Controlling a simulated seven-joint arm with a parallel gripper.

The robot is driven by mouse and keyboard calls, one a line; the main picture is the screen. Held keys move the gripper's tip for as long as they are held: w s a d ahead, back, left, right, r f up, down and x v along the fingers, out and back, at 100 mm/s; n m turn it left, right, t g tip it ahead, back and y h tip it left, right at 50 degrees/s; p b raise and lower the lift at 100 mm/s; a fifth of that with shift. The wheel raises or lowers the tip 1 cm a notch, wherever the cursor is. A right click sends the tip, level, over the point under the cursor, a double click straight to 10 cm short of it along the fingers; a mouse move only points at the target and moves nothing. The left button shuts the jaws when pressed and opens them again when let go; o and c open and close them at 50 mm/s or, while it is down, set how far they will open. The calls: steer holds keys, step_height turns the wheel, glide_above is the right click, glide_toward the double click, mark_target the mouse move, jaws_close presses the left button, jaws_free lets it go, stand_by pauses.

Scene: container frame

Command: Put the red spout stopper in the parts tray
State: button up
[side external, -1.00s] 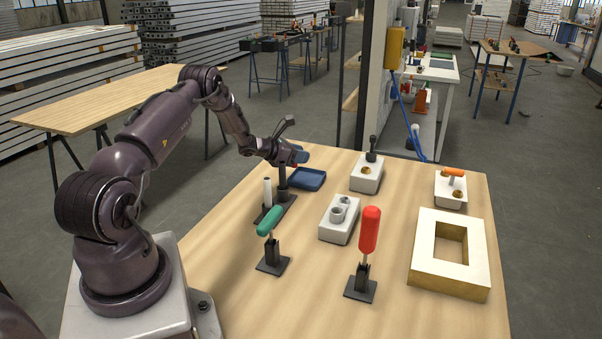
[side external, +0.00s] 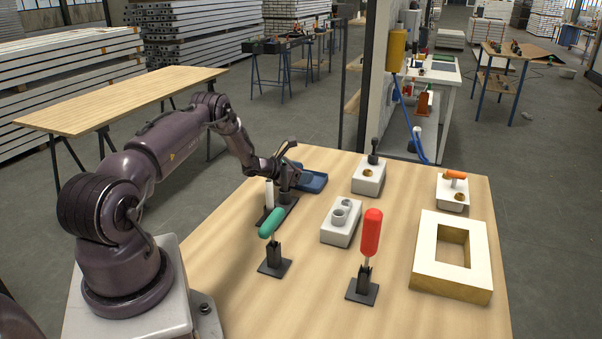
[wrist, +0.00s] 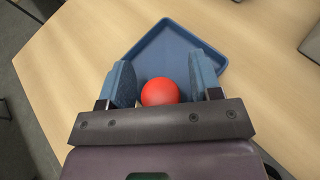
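The red spout stopper shows as a round red ball (wrist: 160,92) between my two blue fingers in the wrist view. A narrow gap shows on each side of it, and its lower part is hidden by my gripper's body. The blue parts tray (wrist: 168,48) lies behind and around it in that view. I cannot tell whether the ball touches the tray floor. My gripper (side external: 302,172) is open, low over the left part of the tray (side external: 316,184) in the side view. The red ball is hidden there.
A dark stand with a white post (side external: 269,194) is close in front of my gripper. A green-handled tool (side external: 270,225), a red-handled tool (side external: 371,235), white blocks (side external: 341,222) and a square frame (side external: 450,222) stand on the table. Bare wood lies between them.

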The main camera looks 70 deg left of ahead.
steer(key=shift+r, duration=0.1)
steer(key=shift+s+r, duration=0.1)
steer(key=v, duration=1.1)
steer(key=shift+s+r, duration=0.1)
steer(key=shift+s, duration=0.3)
